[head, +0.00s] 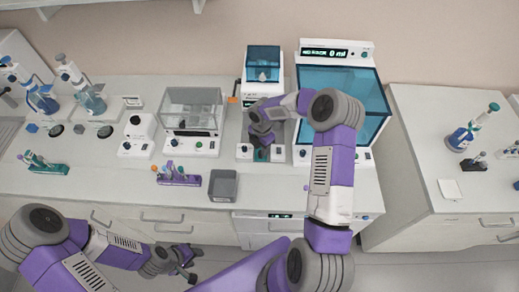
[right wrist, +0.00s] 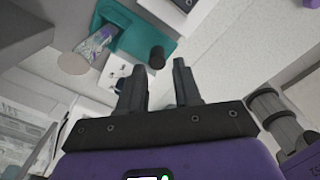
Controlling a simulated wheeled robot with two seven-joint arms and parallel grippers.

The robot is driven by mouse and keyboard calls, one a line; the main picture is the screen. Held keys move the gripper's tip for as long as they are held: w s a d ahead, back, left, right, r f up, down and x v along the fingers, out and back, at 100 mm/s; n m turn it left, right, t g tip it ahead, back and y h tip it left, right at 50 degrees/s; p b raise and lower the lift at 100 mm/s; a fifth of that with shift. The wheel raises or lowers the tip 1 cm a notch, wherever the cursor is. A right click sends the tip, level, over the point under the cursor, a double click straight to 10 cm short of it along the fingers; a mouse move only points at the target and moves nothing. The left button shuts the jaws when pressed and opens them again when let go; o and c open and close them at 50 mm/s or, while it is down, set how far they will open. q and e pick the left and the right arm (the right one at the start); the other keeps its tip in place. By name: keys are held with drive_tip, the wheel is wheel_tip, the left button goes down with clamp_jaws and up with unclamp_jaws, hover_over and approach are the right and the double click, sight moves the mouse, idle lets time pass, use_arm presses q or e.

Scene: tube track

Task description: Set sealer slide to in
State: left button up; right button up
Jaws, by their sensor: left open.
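The likely sealer is the narrow machine with a blue window (head: 263,64) at the back of the bench. A teal piece (head: 261,155), apparently its slide, shows at its front edge, partly under my right gripper (head: 262,139). In the right wrist view the teal slide (right wrist: 143,38) has a dark round knob (right wrist: 157,57) and a clear tube with purple on it (right wrist: 97,42). My right gripper (right wrist: 159,66) has its fingers apart, with nothing between them; the knob lies just beyond the tips. My left gripper (head: 185,266) is open and empty, low in front of the bench.
A large blue-windowed machine (head: 342,95) stands close on the right of the sealer. A clear-lidded box machine (head: 191,110) is on the left. A grey bin (head: 223,185) and a purple rack (head: 178,177) sit near the front edge.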

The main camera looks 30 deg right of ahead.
drive_tip(key=shift+w+f, duration=0.15)
drive_tip(key=shift+f, duration=2)
clamp_jaws()
